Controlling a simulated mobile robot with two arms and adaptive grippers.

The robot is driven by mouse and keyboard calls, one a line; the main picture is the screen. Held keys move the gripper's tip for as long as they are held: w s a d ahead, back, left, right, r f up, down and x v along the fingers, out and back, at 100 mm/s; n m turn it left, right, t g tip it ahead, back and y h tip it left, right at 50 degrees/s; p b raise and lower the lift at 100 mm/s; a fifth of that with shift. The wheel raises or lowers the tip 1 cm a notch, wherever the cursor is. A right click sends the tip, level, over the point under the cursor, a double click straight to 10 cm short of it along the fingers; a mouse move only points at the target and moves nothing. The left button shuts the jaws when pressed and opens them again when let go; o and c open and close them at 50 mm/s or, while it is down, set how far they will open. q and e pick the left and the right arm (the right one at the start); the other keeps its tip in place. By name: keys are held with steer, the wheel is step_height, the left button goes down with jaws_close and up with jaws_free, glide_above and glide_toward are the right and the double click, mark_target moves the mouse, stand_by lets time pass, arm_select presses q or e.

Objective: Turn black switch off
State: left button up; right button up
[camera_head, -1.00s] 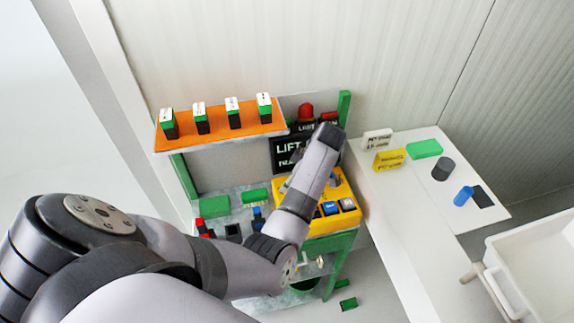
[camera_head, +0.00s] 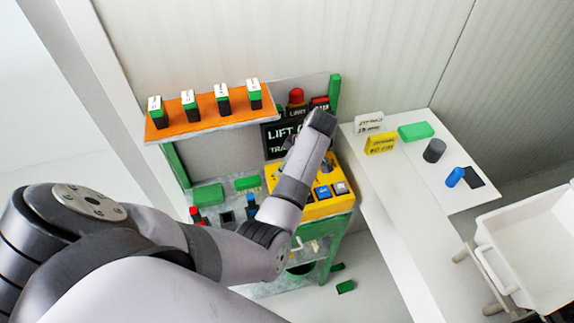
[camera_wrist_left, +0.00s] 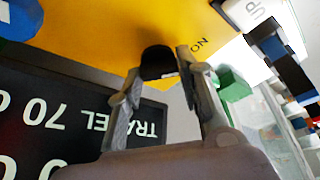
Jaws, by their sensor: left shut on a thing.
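The black switch (camera_wrist_left: 158,62) is a round dark knob on the yellow control panel, beside the printed word "ON" in the left wrist view. My left gripper (camera_wrist_left: 160,72) has its two fingers on either side of the knob and is shut on it. In the head view my left forearm reaches over the yellow panel (camera_head: 325,208) and hides the knob and the fingers. My right gripper is in neither view.
A black "LIFT / TRAVEL" sign (camera_head: 283,136) stands behind the panel, touching close to my wrist. Blue and grey buttons sit on the panel. An orange shelf (camera_head: 205,110) is to the left. A white table (camera_head: 400,190) stands to the right.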

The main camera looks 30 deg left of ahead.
arm_select(q)
steer(key=shift+c, duration=0.5)
steer(key=shift+m, duration=0.3)
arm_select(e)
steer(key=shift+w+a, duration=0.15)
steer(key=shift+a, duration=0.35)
arm_select(q)
steer(key=m+t, duration=0.2)
steer(key=m, duration=0.3)
steer(key=shift+s+r, duration=0.1)
steer(key=shift+a+m+t+h, duration=0.15)
steer(key=shift+m+t, duration=0.25)
steer(key=shift+m, duration=0.65)
steer(key=shift+d+m+t+h, duration=0.1)
steer(key=shift+m+t+h, duration=0.25)
steer(key=shift+m, duration=0.7)
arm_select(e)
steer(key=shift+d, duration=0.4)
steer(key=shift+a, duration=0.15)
arm_select(q)
steer(key=o, duration=1.2)
steer(key=shift+s, duration=0.1)
steer(key=shift+c, duration=0.2)
